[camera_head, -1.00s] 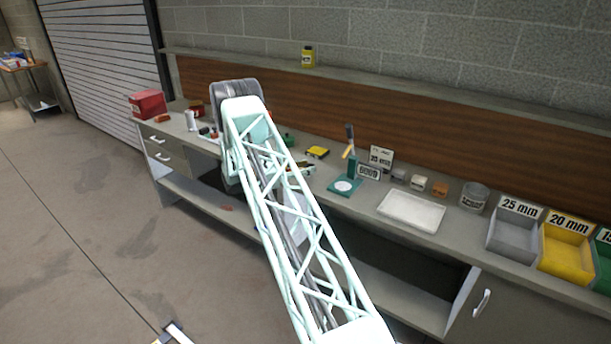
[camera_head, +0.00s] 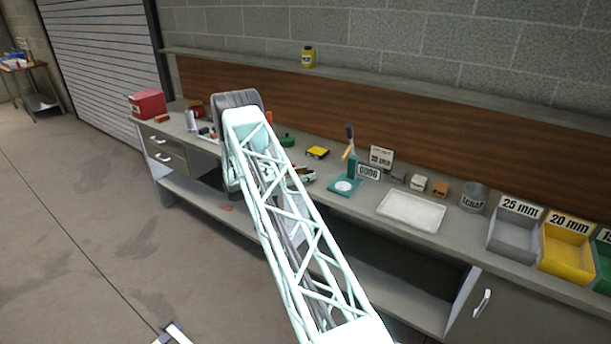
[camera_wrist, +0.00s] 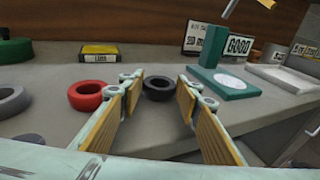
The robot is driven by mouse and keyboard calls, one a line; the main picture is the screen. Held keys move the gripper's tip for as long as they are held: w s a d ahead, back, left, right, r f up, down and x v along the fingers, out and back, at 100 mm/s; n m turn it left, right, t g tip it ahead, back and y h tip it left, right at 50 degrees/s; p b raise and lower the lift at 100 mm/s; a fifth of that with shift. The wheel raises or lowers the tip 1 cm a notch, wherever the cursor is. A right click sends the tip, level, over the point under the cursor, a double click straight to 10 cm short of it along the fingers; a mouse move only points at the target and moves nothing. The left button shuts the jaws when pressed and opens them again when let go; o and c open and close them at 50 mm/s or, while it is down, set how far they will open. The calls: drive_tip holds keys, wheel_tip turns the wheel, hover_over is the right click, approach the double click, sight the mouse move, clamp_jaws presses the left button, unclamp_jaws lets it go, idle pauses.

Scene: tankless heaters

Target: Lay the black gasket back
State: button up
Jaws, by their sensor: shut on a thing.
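The black gasket (camera_wrist: 158,88) is a dark ring between the tips of my gripper (camera_wrist: 160,90) in the wrist view. The two pale fingers with yellow-brown pads are shut on its sides. The gasket is over the grey bench top, and I cannot tell whether it touches the surface. A red ring (camera_wrist: 87,95) lies on the bench just left of my left finger. A dark grey ring (camera_wrist: 12,101) lies farther left. In the head view my arm hides the gasket.
A teal stand (camera_wrist: 222,84) with a white disc is to the right, by a "GOOD" sign (camera_wrist: 238,46). A yellow-and-black box (camera_wrist: 100,52) and a green round thing (camera_wrist: 14,50) are behind. A white tray (camera_head: 412,222) and size-labelled bins (camera_head: 515,246) stand farther right.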

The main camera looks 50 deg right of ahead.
drive_tip(key=shift+f, duration=0.2)
drive_tip(key=o, duration=0.9)
drive_tip(key=shift+r, duration=0.15)
drive_tip(key=shift+w+a+r, duration=0.1)
drive_tip(key=v, duration=1.1)
drive_tip(key=shift+w+a, duration=0.1)
drive_tip(key=shift+a, duration=0.25)
